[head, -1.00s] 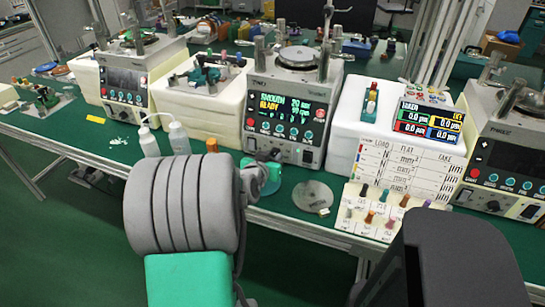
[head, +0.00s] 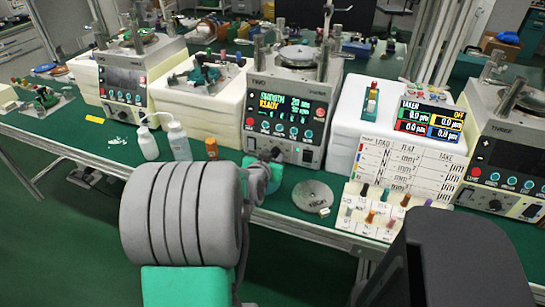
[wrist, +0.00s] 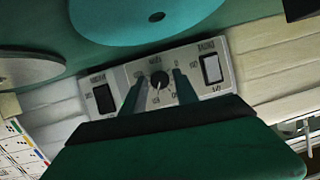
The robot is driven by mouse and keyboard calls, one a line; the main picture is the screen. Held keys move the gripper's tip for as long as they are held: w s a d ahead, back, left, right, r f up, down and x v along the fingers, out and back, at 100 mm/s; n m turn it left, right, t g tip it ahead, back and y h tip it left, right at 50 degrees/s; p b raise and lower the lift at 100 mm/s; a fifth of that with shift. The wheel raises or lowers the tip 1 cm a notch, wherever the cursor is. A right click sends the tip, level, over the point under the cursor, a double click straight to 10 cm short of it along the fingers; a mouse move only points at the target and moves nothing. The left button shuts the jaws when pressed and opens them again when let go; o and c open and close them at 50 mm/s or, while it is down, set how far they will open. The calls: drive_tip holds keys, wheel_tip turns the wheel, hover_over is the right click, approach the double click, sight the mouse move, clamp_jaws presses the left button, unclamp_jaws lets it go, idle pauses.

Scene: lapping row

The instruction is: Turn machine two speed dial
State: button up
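My gripper (wrist: 160,84) is open, one finger on each side of the dial, with a visible gap at the right finger. I cannot tell whether the left finger touches the dial. In the head view my gripper (head: 268,168) is at the machine's lower front, its fingertips hidden.
A round metal plate (head: 312,196) and a peg rack (head: 375,212) lie to the right.

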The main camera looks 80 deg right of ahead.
drive_tip(key=shift+o, duration=1.1)
drive_tip(key=v, duration=0.8)
drive_tip(key=shift+p, duration=0.35)
